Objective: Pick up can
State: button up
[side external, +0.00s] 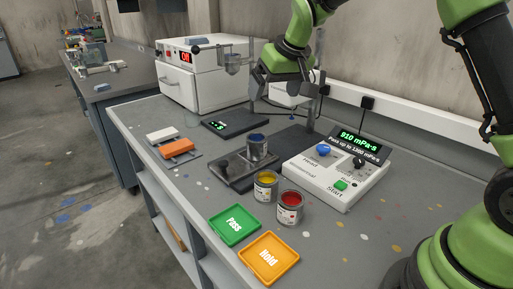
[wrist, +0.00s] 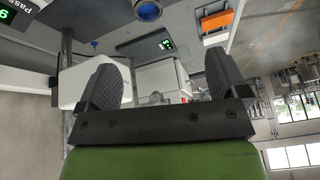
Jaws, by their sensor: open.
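Three small open metal cans stand on the grey bench in the side view. The can with blue paint (side external: 257,148) stands on a dark plate, and the yellow can (side external: 265,187) and red can (side external: 290,208) stand in front of it. The blue can also shows at the top edge of the wrist view (wrist: 148,9), partly cut off. My gripper (side external: 284,91) is above the back of the bench, higher than the cans and apart from them. In the wrist view its two dark fingers (wrist: 163,78) are spread wide with nothing held between them.
A green Pass tray (side external: 234,226) and an orange Hold tray (side external: 268,258) lie at the front. A white control box (side external: 327,184) reading 910 mPa·s stands right of the cans. A white oven (side external: 205,84) is at back left. An orange block (side external: 177,147) lies left.

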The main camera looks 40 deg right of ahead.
aim_at(258, 144)
jog(key=shift+n+g, duration=0.3)
jog(key=shift+g, duration=0.1)
jog(key=d+x, duration=0.1)
jog(key=x, duration=0.9)
jog(key=w+d+x, duration=0.1)
jog(key=x, duration=0.4)
jog(key=shift+d, duration=0.35)
jog(key=shift+x, duration=3.05)
jog(key=shift+w+h, duration=0.1)
jog(key=shift+h, duration=0.2)
jog(key=c, duration=1.2)
jog(key=shift+o, duration=0.2)
jog(key=shift+r, duration=0.1)
